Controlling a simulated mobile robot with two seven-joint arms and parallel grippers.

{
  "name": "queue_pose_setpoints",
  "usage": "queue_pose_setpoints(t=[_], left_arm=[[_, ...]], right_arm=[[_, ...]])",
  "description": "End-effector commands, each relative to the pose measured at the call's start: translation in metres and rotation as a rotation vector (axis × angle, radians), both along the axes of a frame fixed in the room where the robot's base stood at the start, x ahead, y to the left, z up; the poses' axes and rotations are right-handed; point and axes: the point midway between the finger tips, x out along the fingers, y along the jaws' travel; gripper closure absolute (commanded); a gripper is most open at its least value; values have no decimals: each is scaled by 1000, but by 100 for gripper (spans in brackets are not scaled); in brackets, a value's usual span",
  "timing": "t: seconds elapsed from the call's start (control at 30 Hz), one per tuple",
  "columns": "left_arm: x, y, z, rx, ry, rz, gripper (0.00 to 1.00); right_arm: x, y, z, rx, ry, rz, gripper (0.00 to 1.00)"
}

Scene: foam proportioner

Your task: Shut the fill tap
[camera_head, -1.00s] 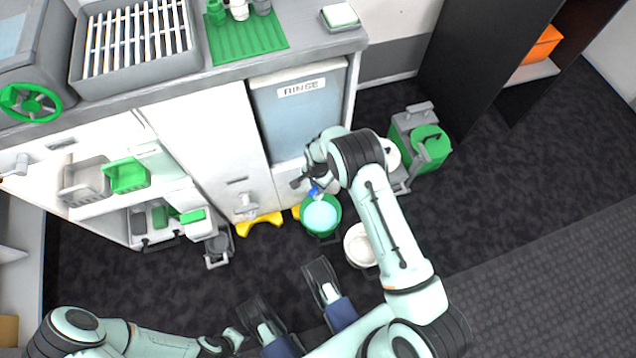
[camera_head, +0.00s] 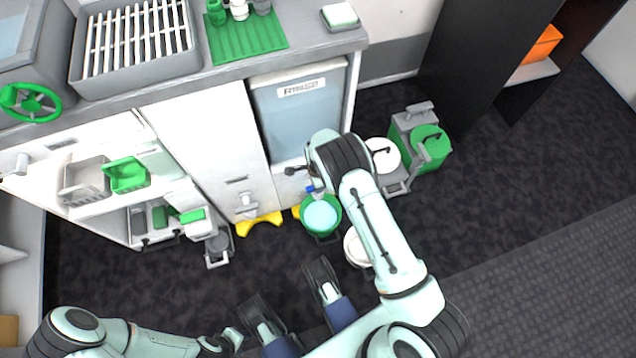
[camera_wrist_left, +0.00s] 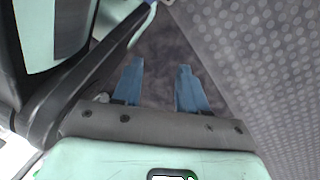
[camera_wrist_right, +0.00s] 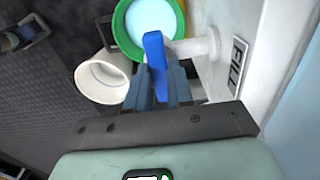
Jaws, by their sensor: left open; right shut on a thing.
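The fill tap is a white spout (camera_wrist_right: 203,46) on the white panel, beside a FILL label (camera_wrist_right: 238,66) in the right wrist view. Its blue lever (camera_wrist_right: 154,50) sits between my right gripper's fingers (camera_wrist_right: 158,78), which are shut on it. In the head view a bit of blue at the tap (camera_head: 309,189) shows above the green bucket, and my right wrist hides most of the gripper. The green bucket (camera_head: 334,230) holds light blue liquid (camera_head: 320,214) below the spout. My left gripper (camera_wrist_left: 160,82) is open and empty, over the floor.
A white bucket (camera_wrist_right: 84,72) stands beside the green one. A second tap (camera_head: 246,203) is on the cabinet to the left, with yellow feet (camera_head: 262,224) below. A green-and-grey cart (camera_head: 408,130) stands right of the cabinet. Dark floor is clear at the right.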

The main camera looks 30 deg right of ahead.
Motion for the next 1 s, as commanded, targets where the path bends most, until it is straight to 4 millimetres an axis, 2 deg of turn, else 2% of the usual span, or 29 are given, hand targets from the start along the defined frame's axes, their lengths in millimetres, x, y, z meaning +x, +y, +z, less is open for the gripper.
queue_pose_setpoints(t=[0.37, 0.4, 0.43, 0.47, 0.77, 0.87, 1.0], left_arm=[[0, 0, 0, 0, 1, 0, 58], [0, 0, 0, 0, 1, 0, 58], [0, 0, 0, 0, 1, 0, 58], [0, 0, 0, 0, 1, 0, 58], [0, 0, 1, 0, -2, -1, 58], [5, -1, 4, 0, -16, -1, 58], [20, -2, 15, 5, -66, -7, 58]], right_arm=[[0, 2, 0, 3, 0, -8, 100], [0, 2, 0, 3, 0, -8, 66], [0, 2, 0, 3, 0, -7, 56], [0, 2, 0, 3, 0, -7, 53], [0, 1, 1, 1, 0, -5, 53], [0, 1, 10, 1, -1, -5, 53], [1, 1, 36, 1, -4, -4, 53]])
